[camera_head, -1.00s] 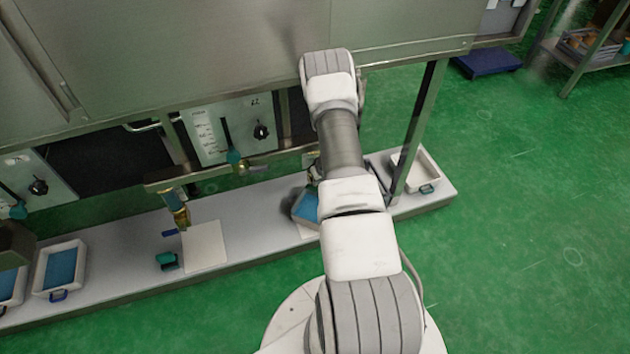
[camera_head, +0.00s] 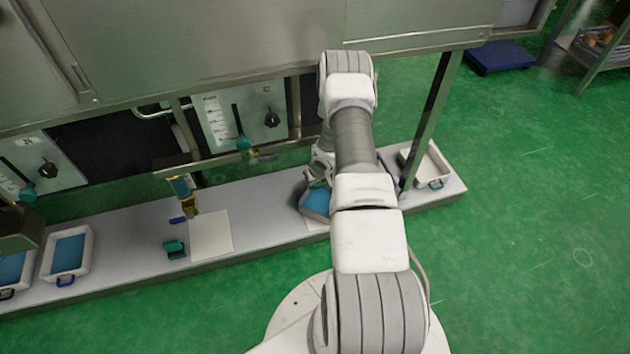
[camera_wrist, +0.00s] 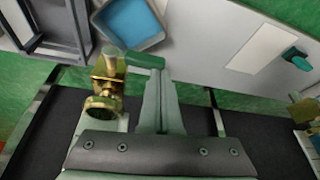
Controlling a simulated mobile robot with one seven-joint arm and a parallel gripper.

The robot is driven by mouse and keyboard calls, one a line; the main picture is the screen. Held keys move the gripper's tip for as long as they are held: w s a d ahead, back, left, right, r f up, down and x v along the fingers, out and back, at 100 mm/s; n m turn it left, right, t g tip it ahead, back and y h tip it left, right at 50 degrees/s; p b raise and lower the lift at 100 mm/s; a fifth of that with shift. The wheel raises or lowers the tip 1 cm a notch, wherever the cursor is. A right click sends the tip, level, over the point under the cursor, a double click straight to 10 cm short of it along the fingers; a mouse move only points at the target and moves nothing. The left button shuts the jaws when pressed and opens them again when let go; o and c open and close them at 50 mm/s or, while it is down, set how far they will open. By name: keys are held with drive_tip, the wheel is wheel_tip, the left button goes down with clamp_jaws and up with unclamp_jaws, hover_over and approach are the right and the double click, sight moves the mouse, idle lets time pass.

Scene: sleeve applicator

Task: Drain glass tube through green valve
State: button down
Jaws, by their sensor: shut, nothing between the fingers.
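In the wrist view, a brass valve (camera_wrist: 108,75) with a round brass fitting and a green lever (camera_wrist: 145,60) is just left of my gripper (camera_wrist: 158,72). My gripper's fingers are together and empty, their tips close to the green lever; I cannot tell whether they touch it. In the head view, my gripper (camera_head: 318,172) is partly hidden by my arm, low under the steel housing. A scale panel (camera_head: 213,118) carries a dark upright tube (camera_head: 238,120) with a green part at its foot. The liquid level cannot be read.
A tray with blue contents (camera_head: 315,203) stands on the low grey shelf (camera_head: 265,205) beneath my gripper; it also shows in the wrist view (camera_wrist: 130,22). A steel post (camera_head: 427,125) stands right of my arm. A pale tray (camera_head: 432,170) is beyond it.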

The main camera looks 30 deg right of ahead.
drive_tip(key=shift+a+f+b, duration=0.3)
drive_tip(key=shift+a+f, duration=0.1)
drive_tip(key=shift+f, duration=0.1)
idle(0.3)
drive_tip(key=s+a+r+p, duration=0.1)
drive_tip(key=a+r+p, duration=0.3)
drive_tip(key=a+r, duration=0.3)
drive_tip(key=shift+a+r+p, duration=0.35)
drive_tip(key=shift+r+p, duration=0.05)
drive_tip(key=shift+r, duration=1.15)
